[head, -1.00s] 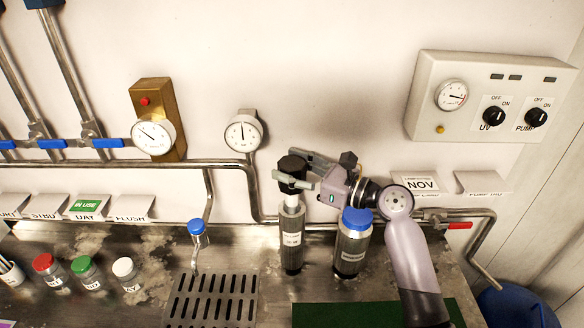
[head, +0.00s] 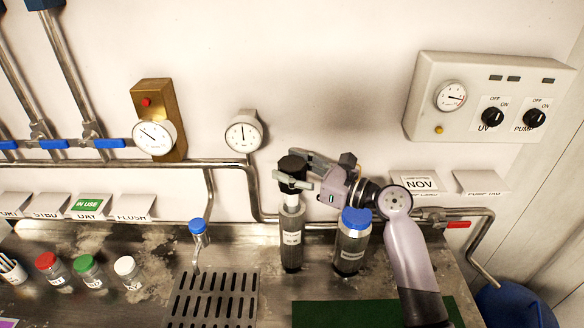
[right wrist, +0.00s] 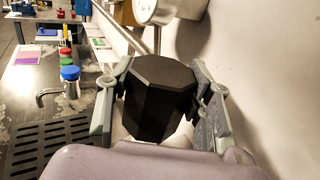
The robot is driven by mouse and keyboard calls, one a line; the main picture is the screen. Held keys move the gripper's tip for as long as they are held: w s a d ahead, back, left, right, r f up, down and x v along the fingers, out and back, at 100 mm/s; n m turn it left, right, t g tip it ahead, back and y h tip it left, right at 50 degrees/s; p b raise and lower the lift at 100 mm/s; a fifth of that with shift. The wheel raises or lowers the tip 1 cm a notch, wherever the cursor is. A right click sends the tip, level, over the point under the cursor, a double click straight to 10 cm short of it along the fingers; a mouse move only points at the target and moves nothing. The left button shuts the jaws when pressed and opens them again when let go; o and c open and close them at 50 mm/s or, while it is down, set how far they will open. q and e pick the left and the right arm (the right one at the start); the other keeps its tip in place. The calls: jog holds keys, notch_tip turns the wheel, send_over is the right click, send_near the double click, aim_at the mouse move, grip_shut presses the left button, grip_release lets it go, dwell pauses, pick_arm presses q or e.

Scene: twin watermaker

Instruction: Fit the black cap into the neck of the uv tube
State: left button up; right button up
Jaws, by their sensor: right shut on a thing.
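The black cap (head: 293,168), dark and faceted, is held by my right gripper (head: 297,181). In the right wrist view the cap (right wrist: 158,95) sits between the two grey fingers. The uv tube (head: 292,240), a dark upright cylinder with a white label, stands on the steel counter directly below the cap. A pale section shows between the cap and the dark body. I cannot tell whether the cap touches or enters the neck, since the fingers cover that part. My left gripper is not in view.
A steel pipe (head: 262,205) runs behind. A slotted drain grate (head: 215,300) and small tap (head: 198,235) are at left. A green mat (head: 345,314) lies in front.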

aim_at(292, 192)
jog(key=shift+r, duration=0.1)
jog(key=shift+p, duration=0.4)
jog(key=shift+f+b, duration=1.7)
jog(key=shift+f, duration=1.75)
jog(key=o, duration=1.1)
jog(key=shift+c, duration=0.2)
jog(key=v, duration=1.2)
